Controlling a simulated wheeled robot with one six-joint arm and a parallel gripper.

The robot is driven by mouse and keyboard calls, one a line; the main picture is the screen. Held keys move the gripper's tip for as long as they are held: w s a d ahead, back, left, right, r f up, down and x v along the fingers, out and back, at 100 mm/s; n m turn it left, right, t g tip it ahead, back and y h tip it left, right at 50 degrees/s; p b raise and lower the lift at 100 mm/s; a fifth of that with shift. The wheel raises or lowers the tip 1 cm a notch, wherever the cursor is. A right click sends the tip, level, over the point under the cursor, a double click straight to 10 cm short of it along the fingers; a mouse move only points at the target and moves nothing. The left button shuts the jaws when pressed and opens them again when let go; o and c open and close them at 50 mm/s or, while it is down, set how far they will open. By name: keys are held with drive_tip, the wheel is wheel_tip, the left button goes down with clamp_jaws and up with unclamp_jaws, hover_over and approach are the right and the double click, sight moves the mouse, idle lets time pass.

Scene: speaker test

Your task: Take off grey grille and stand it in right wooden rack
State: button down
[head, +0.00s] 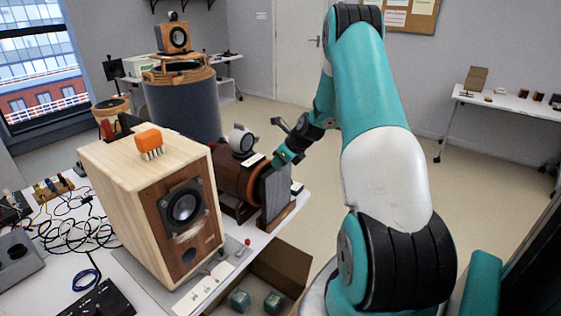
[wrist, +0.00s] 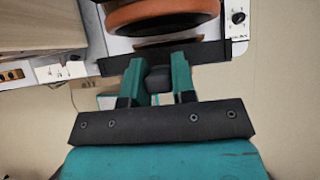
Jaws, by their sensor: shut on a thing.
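The grey grille (head: 275,190) is a thin upright panel at the right end of the bench, beside a brown drum-like body. A wooden rack (head: 285,219) shows at its lower edge; I cannot tell if the grille rests in it or just above. My gripper (head: 281,157) is at the grille's top edge. In the wrist view, my gripper (wrist: 157,80) is shut on a dark tab of the grille, whose top edge (wrist: 205,53) runs across. The speaker cabinet (head: 125,200) stands to the left with its woofer (head: 184,207) bare.
An orange brush (head: 149,142) lies on the cabinet. The brown drum (head: 236,180) stands close behind the grille, with a white-and-black device (head: 241,138) above it. An open cardboard box (head: 283,268) with teal cubes is below the bench edge. Cables (head: 60,225) clutter the left; floor is free at right.

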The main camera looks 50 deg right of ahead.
drive_tip(key=shift+f+b, duration=0.35)
drive_tip(key=shift+f, duration=0.4)
idle(0.3)
drive_tip(key=c, duration=0.9)
unclamp_jaws()
drive_tip(key=shift+o, duration=0.2)
drive_tip(key=a+b+v, duration=0.1)
drive_tip(key=b+v, duration=0.2)
drive_tip(key=v, duration=1.4)
drive_tip(key=w+a+r+n+g+y, duration=0.1)
drive_tip(key=a+r+n+g+y, duration=0.15)
drive_tip(key=a+n, duration=1.05)
drive_tip(key=a+r+n+g+y, duration=0.1)
drive_tip(key=a+r+n, duration=0.2)
drive_tip(key=a+n, duration=0.95)
drive_tip(key=s+a+n+g, duration=0.3)
drive_tip(key=s+a+n, duration=1.3)
drive_tip(key=a, duration=0.4)
drive_tip(key=shift+s+a+n, duration=0.15)
drive_tip(key=shift+s+n, duration=0.2)
drive_tip(key=shift+s, duration=0.3)
